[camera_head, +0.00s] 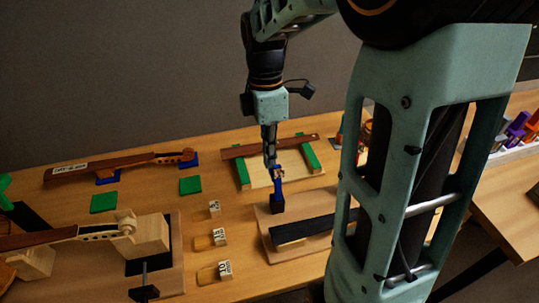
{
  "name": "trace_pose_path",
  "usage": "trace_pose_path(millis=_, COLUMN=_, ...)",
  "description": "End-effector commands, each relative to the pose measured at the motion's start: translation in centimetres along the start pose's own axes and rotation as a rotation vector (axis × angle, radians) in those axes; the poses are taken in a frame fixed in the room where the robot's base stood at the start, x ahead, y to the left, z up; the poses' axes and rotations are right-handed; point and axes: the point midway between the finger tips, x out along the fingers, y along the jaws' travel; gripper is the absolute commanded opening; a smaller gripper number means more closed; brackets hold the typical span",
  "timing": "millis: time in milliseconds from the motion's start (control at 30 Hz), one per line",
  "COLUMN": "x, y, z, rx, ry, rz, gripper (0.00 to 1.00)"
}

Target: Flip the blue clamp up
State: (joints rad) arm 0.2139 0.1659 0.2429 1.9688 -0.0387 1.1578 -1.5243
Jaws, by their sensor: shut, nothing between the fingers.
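The blue clamp (279,189) is on a wooden board in the middle of the bench. Its blue part stands roughly upright above a dark base. My gripper (270,164) points down and is shut and empty. Its fingertips are at the top of the blue clamp, a little to its left in the picture. I cannot tell whether they touch it. The fingers partly cover the clamp's upper end.
A black bar (315,228) lies on the clamp's board (266,217), partly hidden by my arm. A wooden frame with green strips (311,159) stands behind. Labelled wooden blocks (218,237) are left of the board. A violin neck (120,167) lies at the back left.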

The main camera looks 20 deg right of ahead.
Motion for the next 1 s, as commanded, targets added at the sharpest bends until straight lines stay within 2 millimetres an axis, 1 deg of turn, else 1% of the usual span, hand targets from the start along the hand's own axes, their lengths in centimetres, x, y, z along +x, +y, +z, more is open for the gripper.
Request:
trace_pose_path(millis=267, x=0.0, y=0.0, z=0.0, rx=0.000, ry=0.000, rz=0.000, gripper=0.00)
trace_pose_path(millis=433, x=1.1, y=0.7, z=0.0, rx=0.000, ry=0.001, rz=-0.004, gripper=0.00)
trace_pose_path(millis=533, x=1.3, y=0.8, z=0.0, rx=0.001, ry=0.000, rz=-0.001, gripper=0.00)
trace_pose_path(millis=833, x=1.4, y=0.7, z=0.0, rx=0.001, ry=0.000, rz=-0.005, gripper=0.00)
trace_pose_path(millis=1000, x=1.2, y=0.0, z=0.0, rx=0.001, ry=0.000, rz=-0.008, gripper=0.00)
